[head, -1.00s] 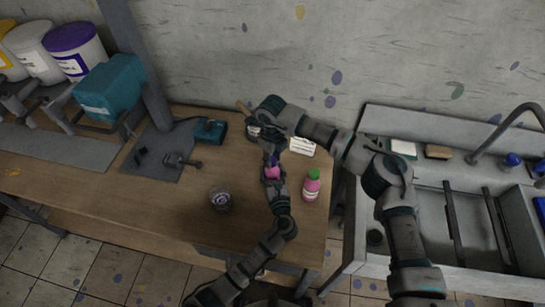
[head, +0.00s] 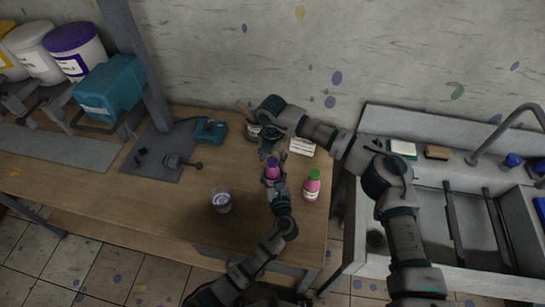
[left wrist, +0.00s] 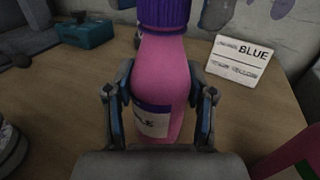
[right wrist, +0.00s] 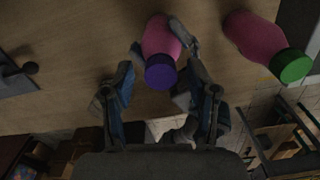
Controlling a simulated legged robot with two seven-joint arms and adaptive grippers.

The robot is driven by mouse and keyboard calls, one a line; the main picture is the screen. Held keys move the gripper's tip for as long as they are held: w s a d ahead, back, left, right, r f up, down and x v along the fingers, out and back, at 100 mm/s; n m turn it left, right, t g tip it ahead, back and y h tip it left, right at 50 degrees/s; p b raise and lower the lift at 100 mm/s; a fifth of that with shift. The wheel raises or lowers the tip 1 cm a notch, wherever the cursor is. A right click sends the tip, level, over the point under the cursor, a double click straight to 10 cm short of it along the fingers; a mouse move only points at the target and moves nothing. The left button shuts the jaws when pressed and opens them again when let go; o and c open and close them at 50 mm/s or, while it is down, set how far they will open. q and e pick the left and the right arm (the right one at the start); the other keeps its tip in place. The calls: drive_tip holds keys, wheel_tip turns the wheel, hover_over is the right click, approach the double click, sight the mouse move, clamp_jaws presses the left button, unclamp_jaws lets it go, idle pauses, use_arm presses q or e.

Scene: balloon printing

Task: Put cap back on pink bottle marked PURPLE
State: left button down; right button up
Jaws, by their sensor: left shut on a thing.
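The pink bottle (head: 272,174) stands upright with a purple cap (head: 272,161) seated on its top. My left gripper (left wrist: 160,100) is shut around the bottle's body, with a finger on each side. Its label is partly hidden, with only the end of a word showing. In the right wrist view, the purple cap (right wrist: 160,75) lies below and between the spread fingers of my right gripper (right wrist: 160,88). These fingers are open and appear clear of the cap. In the head view, my right wrist hides most of that gripper.
A pink bottle with a green cap (head: 312,187) stands close on the right. A clear cup (head: 221,200) stands on the left. A lettered card (head: 302,146) and a jar with a brush (head: 252,130) are behind. The sink (head: 480,225) is at right.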

drive_tip(key=shift+s+r, duration=0.1)
drive_tip(key=shift+r, duration=2.2)
drive_tip(key=shift+c, duration=0.4)
drive_tip(key=n, duration=0.4)
drive_tip(key=shift+r, duration=0.35)
drive_tip(key=n, duration=0.5)
drive_tip(key=shift+r, duration=0.4)
drive_tip(key=n, duration=0.4)
drive_tip(key=shift+r+n, duration=0.3)
drive_tip(key=shift+r, duration=0.1)
drive_tip(key=n, duration=0.3)
drive_tip(key=r+n, duration=0.1)
drive_tip(key=n, duration=0.2)
drive_tip(key=shift+n, duration=0.3)
